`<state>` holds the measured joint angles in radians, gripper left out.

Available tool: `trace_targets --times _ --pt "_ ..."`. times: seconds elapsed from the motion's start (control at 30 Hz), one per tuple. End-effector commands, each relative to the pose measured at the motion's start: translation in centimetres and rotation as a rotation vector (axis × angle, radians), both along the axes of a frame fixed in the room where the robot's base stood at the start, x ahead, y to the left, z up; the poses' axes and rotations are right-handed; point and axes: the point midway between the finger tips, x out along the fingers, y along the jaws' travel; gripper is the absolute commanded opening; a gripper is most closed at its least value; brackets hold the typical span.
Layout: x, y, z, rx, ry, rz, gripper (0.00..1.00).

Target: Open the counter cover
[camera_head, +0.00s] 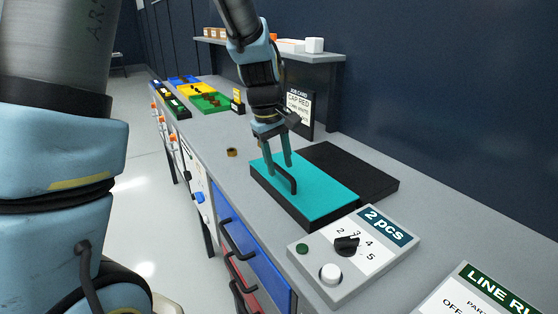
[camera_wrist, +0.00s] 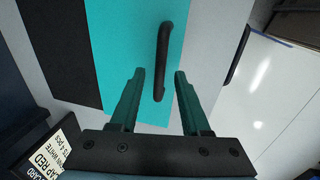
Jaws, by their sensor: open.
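The counter cover (camera_head: 318,183) is a flat teal lid on a dark box on the bench, and it lies closed. Its black bar handle (camera_head: 289,184) stands near the front edge. In the wrist view the cover (camera_wrist: 120,40) fills the middle and the handle (camera_wrist: 165,45) runs between my two fingers. My gripper (camera_head: 279,168) is open above the cover, pointing down, with its fingertips close to the handle. I see a gap on each side of the handle between the fingers (camera_wrist: 160,75). Whether a fingertip touches the cover cannot be told.
A black panel (camera_head: 352,171) lies behind the cover. A job card (camera_head: 299,108) stands behind my gripper.

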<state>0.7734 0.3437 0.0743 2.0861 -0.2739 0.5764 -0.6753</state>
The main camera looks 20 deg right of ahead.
Motion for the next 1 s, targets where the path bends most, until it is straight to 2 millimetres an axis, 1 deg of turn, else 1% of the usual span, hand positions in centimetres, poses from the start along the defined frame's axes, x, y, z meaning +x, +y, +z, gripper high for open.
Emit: trace_targets --times 0.1,0.33,0.73,1.0 --pt "0.01 -0.06 -0.34 0.0 0.0 0.001 0.47" --pt "0.02 -0.06 -0.36 -0.001 -0.001 0.0 0.46" --pt "0.03 -0.05 -0.33 -0.001 -0.001 0.0 0.01" --pt "0.03 -0.05 -0.32 -0.001 -0.001 0.0 0.0"
